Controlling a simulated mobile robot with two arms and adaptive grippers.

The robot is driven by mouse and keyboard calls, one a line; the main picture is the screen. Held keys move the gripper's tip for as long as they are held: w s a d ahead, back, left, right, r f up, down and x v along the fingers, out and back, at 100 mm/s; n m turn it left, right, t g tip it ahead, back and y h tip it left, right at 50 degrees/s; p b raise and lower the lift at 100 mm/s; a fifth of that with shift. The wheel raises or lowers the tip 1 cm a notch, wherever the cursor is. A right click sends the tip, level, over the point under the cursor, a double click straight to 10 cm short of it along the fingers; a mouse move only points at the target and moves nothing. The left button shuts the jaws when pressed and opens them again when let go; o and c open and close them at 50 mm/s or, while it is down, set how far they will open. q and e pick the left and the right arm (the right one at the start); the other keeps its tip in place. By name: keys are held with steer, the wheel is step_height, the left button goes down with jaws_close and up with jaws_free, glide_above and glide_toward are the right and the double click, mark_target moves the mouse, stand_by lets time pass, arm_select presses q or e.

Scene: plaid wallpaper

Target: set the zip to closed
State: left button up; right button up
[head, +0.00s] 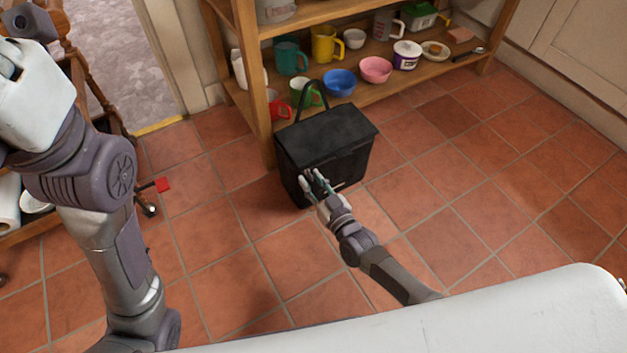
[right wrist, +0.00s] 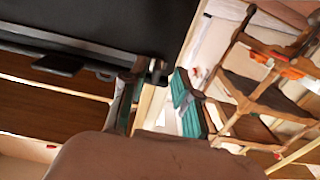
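A black box-shaped bag (head: 328,140) with a raised carry handle (head: 311,94) stands on the tiled floor in front of the shelf. In the right wrist view the dark bag (right wrist: 130,22) fills the top left. A grey strip (right wrist: 75,44) with a small dark tab (right wrist: 57,64) runs along it; I cannot tell surely whether this is the zip. My right gripper (right wrist: 157,82) shows two fingers apart, the left one close to the bag. My left gripper is out of view.
A wooden shelf (head: 262,120) with several mugs, bowls and tubs stands close behind the bag. A wooden trolley (head: 70,215) is at the left beside my left arm. The tiled floor (head: 480,200) on the right is clear.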

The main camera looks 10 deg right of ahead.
steer(key=shift+d, duration=0.1)
steer(key=v, duration=0.7)
steer(key=shift+s, duration=0.2)
steer(key=shift+r, duration=0.15)
